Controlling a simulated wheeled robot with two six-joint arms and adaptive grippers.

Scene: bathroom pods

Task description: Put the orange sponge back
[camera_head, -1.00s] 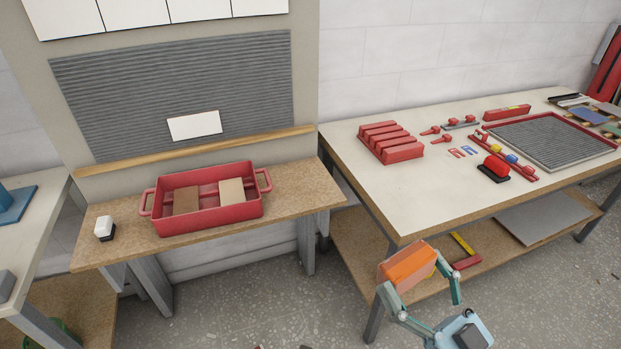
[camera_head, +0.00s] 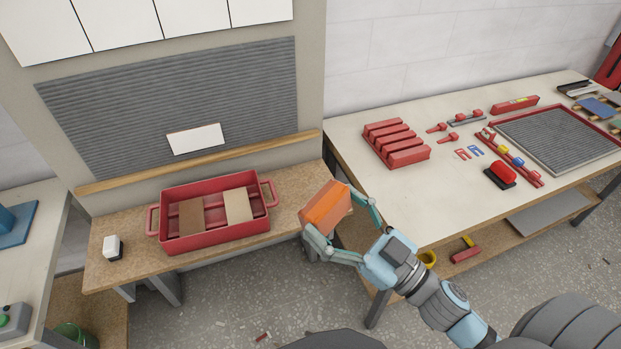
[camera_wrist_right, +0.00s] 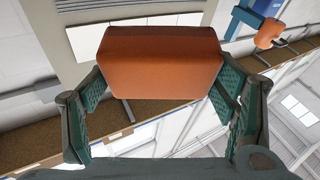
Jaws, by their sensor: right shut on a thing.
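The orange sponge (camera_head: 328,206) is a block held between the fingers of my right gripper (camera_head: 340,224), in the air near the right end of the narrow wooden shelf (camera_head: 292,223). In the right wrist view the sponge (camera_wrist_right: 160,62) sits between the green finger pads of the right gripper (camera_wrist_right: 162,95). A red two-handled tray (camera_head: 210,239) stands on the shelf to the left of the gripper. It holds a brown block (camera_head: 191,216) and a cream block (camera_head: 238,205) with gaps around them. My left gripper is not in view.
A small white and black item (camera_head: 113,247) stands at the shelf's left end. The right table (camera_head: 435,215) carries a red ribbed block (camera_head: 396,144), a red brush (camera_head: 501,174) and a framed grey panel (camera_head: 558,137). Room is clear above the tray.

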